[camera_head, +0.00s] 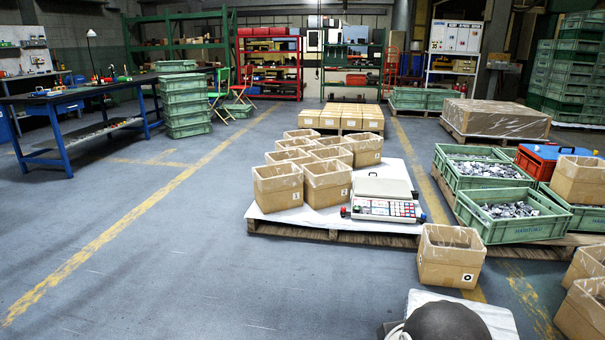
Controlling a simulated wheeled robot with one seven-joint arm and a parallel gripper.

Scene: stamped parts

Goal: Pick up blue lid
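A blue lid (568,153) with a dark handle shows at the right. It appears to lie on top of an orange-red box (537,164), among the green crates. A cardboard box (583,179) stands in front of it and hides part of the box below. My gripper is not in view. A dark rounded shape at the bottom edge looks like part of my own arm, but no fingers show.
Green crates of metal parts (513,229) stand around the orange-red box. A cardboard box (450,258) stands alone on the floor in front. A pallet (330,235) holds several cardboard boxes and a keypad device (384,208). The floor at the left is clear.

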